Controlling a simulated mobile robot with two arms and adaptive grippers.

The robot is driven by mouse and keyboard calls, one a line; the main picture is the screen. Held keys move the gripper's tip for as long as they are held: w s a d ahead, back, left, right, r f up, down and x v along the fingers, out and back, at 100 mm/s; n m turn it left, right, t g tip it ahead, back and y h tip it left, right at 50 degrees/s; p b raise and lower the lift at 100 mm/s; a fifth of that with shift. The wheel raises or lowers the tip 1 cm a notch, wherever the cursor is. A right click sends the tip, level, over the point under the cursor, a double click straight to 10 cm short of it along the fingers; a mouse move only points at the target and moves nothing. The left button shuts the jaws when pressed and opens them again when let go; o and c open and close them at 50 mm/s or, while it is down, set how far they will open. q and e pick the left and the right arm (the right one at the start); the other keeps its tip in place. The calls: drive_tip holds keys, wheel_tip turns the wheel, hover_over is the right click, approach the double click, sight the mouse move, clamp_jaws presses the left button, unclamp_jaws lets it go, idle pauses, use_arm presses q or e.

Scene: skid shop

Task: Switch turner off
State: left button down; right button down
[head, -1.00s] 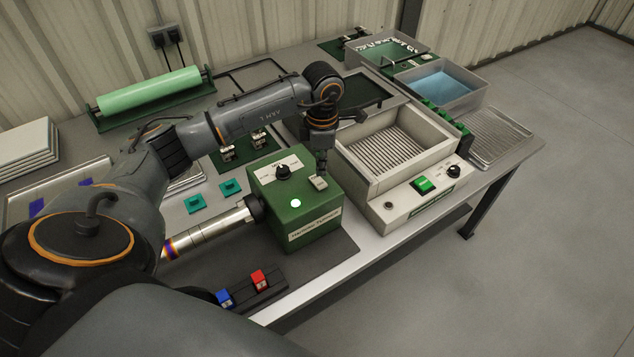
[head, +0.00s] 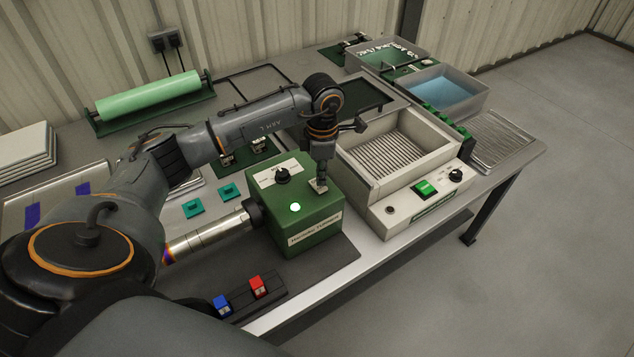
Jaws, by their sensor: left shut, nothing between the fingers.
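The turner is a green box (head: 285,228) on the table, with a metal cylinder (head: 208,234) sticking out of its left side. On top it has a black knob (head: 282,175) on a white plate. A small pale rocker switch (head: 314,187) sits near the right of the top. A round lamp (head: 295,207) on the front glows bright with a green rim. My left gripper (head: 321,180) is shut and points down at the switch. Its tip covers part of the switch; whether it touches cannot be told. My right gripper is not in view.
Right of the turner stands a pale heated-looking tray unit (head: 400,205) with a green button (head: 426,188) and a knob. Red (head: 258,286) and blue (head: 222,304) blocks sit in a dark holder in front. A green roller (head: 148,92) lies at the back left.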

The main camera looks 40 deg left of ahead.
sight(321, 188)
use_arm(q)
drive_tip(key=shift+f, duration=0.35)
idle(0.7)
drive_tip(key=shift+f+b, duration=0.75)
drive_tip(key=shift+b, duration=0.15)
drive_tip(key=shift+r+p, duration=2.15)
drive_tip(key=shift+r, duration=1.45)
drive_tip(key=shift+f, duration=0.1)
